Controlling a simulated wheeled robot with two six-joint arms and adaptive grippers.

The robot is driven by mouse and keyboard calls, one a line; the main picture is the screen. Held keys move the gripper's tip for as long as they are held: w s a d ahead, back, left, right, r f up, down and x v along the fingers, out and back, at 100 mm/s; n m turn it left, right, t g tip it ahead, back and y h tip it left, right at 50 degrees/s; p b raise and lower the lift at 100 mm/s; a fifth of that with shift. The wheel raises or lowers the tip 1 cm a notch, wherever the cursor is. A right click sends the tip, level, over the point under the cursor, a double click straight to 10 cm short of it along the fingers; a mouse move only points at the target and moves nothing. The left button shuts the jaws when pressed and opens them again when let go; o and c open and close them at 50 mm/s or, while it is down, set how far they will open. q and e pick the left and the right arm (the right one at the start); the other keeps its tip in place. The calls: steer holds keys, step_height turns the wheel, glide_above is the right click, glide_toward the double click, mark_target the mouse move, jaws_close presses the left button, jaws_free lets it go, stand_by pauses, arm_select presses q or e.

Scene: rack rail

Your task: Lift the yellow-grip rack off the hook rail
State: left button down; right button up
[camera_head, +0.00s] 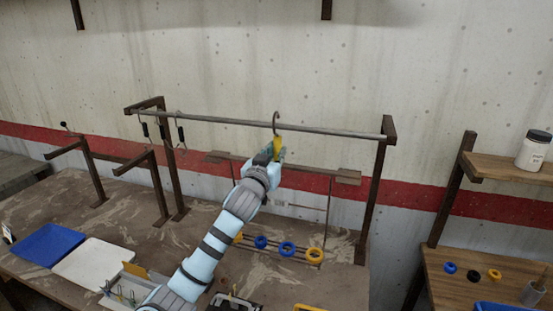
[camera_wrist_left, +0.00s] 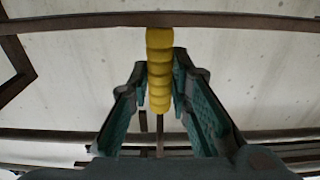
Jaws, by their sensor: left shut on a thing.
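The yellow-grip rack hangs from a dark hook (camera_head: 276,117) that arches over the grey rail (camera_head: 330,131). The hook's top stands above the rail; I cannot tell whether it touches it. The yellow grip (camera_head: 277,146) is just below the rail, partly hidden by my left gripper (camera_head: 271,155). In the left wrist view the ridged yellow grip (camera_wrist_left: 160,70) stands upright between the two fingers of the left gripper (camera_wrist_left: 160,88), which is shut on it. The rack's crossbar (camera_head: 335,174) and thin rods hang below, with blue and yellow rings low down. My right gripper is out of view.
Small dark-handled hooks (camera_head: 181,133) hang at the rail's left. Brown posts (camera_head: 374,200) hold the rail's ends. A blue tray (camera_head: 48,247) and a white tray (camera_head: 95,265) lie on the table's left. A wooden shelf with a jar (camera_head: 534,150) stands at the right.

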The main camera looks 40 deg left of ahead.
arm_select(q)
steer(key=shift+s+r, duration=0.1)
steer(key=shift+r, duration=0.6)
steer(key=shift+d, duration=0.1)
steer(key=v, duration=0.9)
steer(key=shift+r, duration=0.2)
